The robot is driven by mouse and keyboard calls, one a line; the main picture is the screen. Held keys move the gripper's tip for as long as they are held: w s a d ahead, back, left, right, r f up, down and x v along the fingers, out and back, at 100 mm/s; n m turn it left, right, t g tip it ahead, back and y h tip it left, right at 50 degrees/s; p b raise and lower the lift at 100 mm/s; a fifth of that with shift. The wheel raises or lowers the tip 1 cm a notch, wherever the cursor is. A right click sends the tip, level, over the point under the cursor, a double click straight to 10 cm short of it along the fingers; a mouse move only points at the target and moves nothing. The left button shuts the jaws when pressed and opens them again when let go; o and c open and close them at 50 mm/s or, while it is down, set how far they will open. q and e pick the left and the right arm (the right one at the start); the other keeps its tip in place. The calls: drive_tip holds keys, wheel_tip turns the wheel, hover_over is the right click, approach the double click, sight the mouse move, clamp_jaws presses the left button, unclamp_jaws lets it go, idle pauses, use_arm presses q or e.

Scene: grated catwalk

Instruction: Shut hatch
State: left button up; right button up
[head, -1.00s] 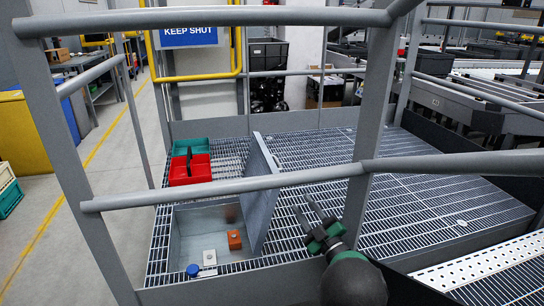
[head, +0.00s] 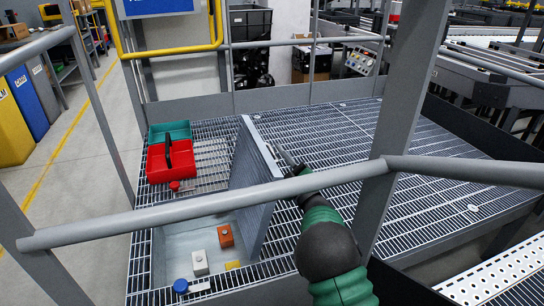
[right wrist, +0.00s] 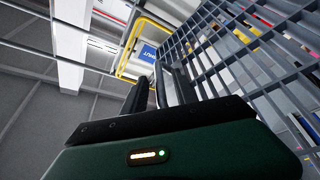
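The hatch (head: 250,185) is a grey panel standing steeply raised along the right side of a square opening (head: 168,240) in the grated floor. A rail crosses in front of its lower part. My right gripper (head: 287,157) is just right of the hatch's upper edge, its fingers pointing up and left. Grating (right wrist: 245,70) fills the right of that view. My left gripper is out of view.
In the opening lie an orange block (head: 225,235), a white block (head: 200,262) and a yellow piece (head: 232,265). A blue knob (head: 181,286) is at its front edge. Red (head: 170,160) and teal (head: 170,131) bins stand behind. A grey railing (head: 120,225) crosses in front.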

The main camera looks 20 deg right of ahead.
drive_tip(key=shift+x, duration=1.05)
clamp_jaws()
drive_tip(key=shift+a+f, duration=0.1)
drive_tip(key=shift+f, duration=0.05)
idle(0.5)
